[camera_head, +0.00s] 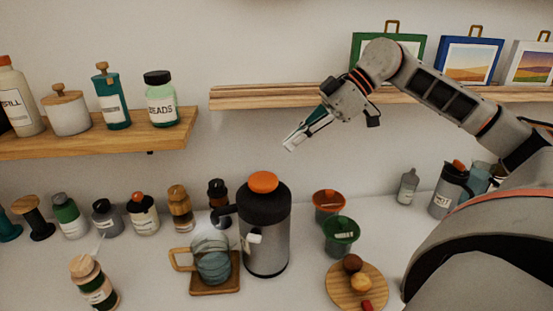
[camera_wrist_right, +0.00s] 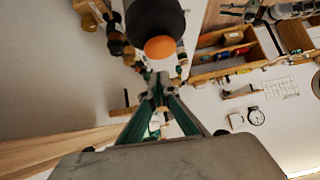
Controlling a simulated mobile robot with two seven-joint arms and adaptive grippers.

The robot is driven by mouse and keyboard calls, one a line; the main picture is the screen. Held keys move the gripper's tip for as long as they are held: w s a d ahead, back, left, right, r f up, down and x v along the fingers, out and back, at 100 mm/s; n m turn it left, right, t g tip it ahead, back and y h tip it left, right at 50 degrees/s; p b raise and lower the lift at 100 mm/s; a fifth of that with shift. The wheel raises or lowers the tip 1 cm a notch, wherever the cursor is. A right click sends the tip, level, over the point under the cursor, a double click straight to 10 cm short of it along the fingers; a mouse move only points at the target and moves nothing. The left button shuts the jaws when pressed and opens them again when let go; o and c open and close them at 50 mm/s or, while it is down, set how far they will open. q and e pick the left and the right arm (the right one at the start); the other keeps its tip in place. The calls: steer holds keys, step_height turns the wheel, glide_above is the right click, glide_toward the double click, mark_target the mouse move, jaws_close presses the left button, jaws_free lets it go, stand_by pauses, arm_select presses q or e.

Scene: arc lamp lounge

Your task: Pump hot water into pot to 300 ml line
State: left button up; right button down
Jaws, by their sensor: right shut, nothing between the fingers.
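The dark pump flask (camera_head: 265,235) stands upright on the counter, with an orange button (camera_head: 263,182) on top and a spout to the left. The button also shows in the right wrist view (camera_wrist_right: 158,47). A clear glass pot (camera_head: 212,262) with a wooden handle stands left of the flask, near the spout, on a wooden trivet (camera_head: 232,288). Its level and line marks are too small to read. My right gripper (camera_head: 292,145) is shut and empty, above and slightly right of the button, apart from it. My left gripper is not in view.
An orange cup (camera_head: 328,203), a green cup (camera_head: 341,232) and a round board (camera_head: 342,287) with small food items stand right of the flask. Several bottles line the counter's left. A wooden shelf (camera_head: 240,98) with framed pictures runs behind my right arm.

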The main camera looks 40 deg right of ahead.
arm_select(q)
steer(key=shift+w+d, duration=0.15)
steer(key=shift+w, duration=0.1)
arm_select(e)
steer(key=shift+v, duration=1.8)
steer(key=shift+a+r, duration=0.1)
steer(key=shift+r, duration=0.05)
steer(key=shift+a, duration=0.1)
